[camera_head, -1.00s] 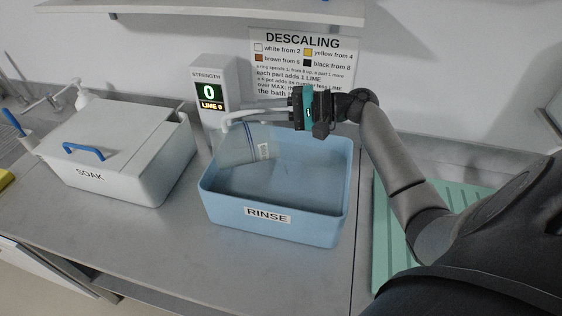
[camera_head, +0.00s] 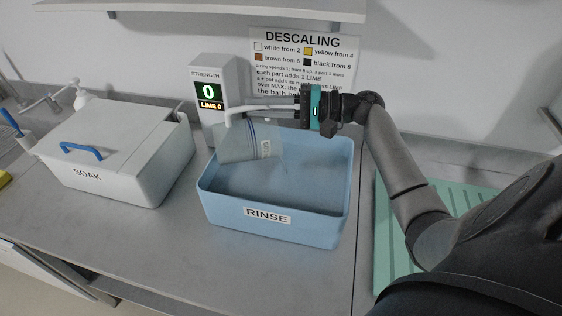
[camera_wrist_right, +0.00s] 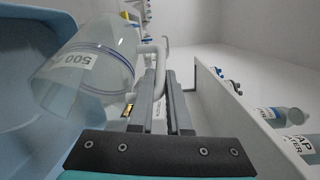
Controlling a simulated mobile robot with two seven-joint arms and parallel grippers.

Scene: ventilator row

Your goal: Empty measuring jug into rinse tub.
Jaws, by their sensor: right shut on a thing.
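The clear measuring jug (camera_head: 247,143) with blue bands and a white label hangs tilted over the back left of the blue rinse tub (camera_head: 310,227). My right gripper (camera_head: 268,106) is shut on the jug's white handle. A faint thin streak shows below the jug's right end; I cannot tell how much liquid is inside. In the right wrist view the jug (camera_wrist_right: 98,62), label "500", lies on its side beside the fingers (camera_wrist_right: 165,95), with the tub wall (camera_wrist_right: 22,75) at left. My left gripper is out of view.
The white lidded SOAK box (camera_head: 125,170) with a blue handle stands left of the tub. A strength display (camera_head: 208,90) reads 0 and LIME 0 behind the jug. A green ribbed mat (camera_head: 388,245) lies right. Counter in front of the tub is clear.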

